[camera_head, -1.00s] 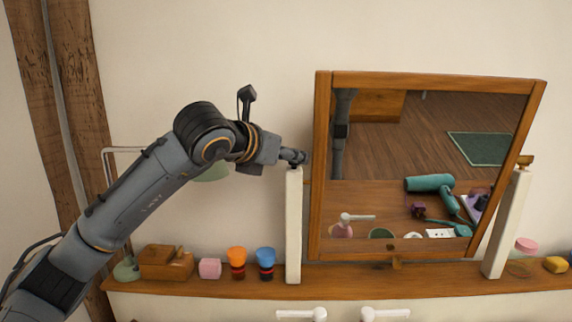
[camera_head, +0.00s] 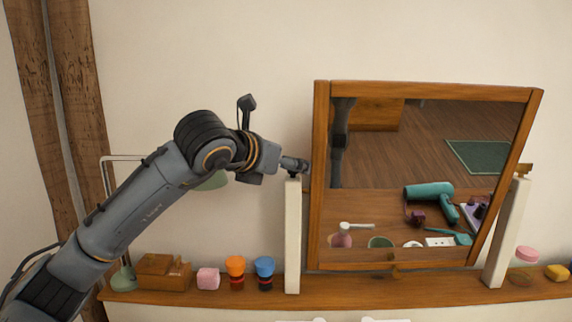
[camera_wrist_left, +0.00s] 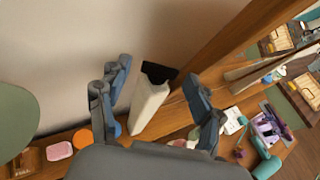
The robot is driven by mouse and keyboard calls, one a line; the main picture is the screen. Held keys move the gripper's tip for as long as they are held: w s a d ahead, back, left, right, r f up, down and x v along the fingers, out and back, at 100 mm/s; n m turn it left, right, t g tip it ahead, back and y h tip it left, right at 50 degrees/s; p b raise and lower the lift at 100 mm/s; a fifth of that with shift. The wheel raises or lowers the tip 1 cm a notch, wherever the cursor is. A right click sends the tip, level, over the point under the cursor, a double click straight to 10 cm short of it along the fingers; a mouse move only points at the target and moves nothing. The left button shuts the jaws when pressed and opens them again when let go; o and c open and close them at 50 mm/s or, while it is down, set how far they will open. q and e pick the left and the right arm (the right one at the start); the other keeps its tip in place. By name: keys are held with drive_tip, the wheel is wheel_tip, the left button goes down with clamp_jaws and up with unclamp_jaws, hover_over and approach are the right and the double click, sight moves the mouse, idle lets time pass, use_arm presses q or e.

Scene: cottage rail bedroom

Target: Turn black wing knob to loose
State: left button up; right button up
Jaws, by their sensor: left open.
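A wood-framed mirror (camera_head: 320,170) hangs between a left white post (camera_head: 293,240) and a right white post (camera_head: 507,235). My left gripper (camera_head: 303,164) is at the top of the left post, beside the mirror frame. In the left wrist view, my left gripper (camera_wrist_left: 156,70) is open, with one finger on each side of the post top. A dark piece, seemingly the black wing knob (camera_wrist_left: 158,72), sits there between the fingers. My right gripper is not in view.
On the wooden shelf (camera_head: 340,288) stand a wooden box (camera_head: 163,272), a pink block (camera_head: 208,279), an orange-topped jar (camera_head: 236,266) and a blue-topped jar (camera_head: 264,268), left of the post. A pink-lidded jar (camera_head: 527,254) and a yellow item (camera_head: 557,272) are at the right.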

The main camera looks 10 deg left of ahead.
use_arm(q)
drive_tip(key=v, duration=0.7)
drive_tip(key=shift+s, duration=0.35)
drive_tip(key=shift+a+r, duration=0.15)
